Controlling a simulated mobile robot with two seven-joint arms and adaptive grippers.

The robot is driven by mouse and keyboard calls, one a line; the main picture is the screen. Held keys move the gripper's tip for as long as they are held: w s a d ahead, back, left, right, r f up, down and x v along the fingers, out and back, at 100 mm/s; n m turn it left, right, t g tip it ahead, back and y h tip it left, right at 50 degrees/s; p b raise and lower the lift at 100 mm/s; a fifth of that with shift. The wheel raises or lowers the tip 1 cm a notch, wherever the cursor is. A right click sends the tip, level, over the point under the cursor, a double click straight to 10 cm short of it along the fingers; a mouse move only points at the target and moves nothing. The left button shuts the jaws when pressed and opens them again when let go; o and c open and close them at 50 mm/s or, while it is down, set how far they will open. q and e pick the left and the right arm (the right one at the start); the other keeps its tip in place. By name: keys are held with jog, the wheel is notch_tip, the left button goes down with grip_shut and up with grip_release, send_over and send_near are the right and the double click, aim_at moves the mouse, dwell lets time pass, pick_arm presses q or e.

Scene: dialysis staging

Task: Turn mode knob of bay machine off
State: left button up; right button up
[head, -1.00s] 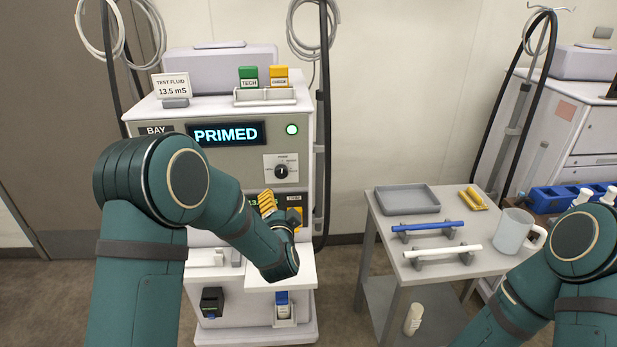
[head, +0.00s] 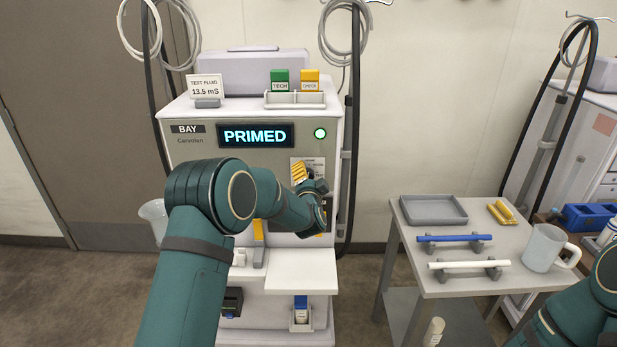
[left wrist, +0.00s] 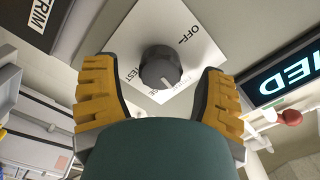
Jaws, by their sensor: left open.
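The bay machine (head: 260,140) stands at the left with a lit PRIMED display (head: 256,136) and a green light. In the left wrist view, the dark round mode knob (left wrist: 160,68) sits on a white plate (left wrist: 190,58) marked OFF and TEST, with another label partly hidden. The knob's white mark points toward the partly hidden label, away from OFF. My left gripper (head: 301,172) is open, its yellow-padded fingers (left wrist: 163,85) on either side of the knob with gaps visible. In the head view the gripper hides the knob. My right gripper is out of view.
A grey side table at the right holds a tray (head: 433,210), a blue bar (head: 455,238), a white bar (head: 468,264) and a mug (head: 544,248). Green and yellow cards (head: 310,80) stand in a holder atop the machine. A pole and hose run beside its right edge.

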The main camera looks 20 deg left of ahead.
pick_arm(q)
jog(key=shift+w+a, duration=0.2)
jog(key=shift+w, duration=0.5)
jog(key=c, duration=1.2)
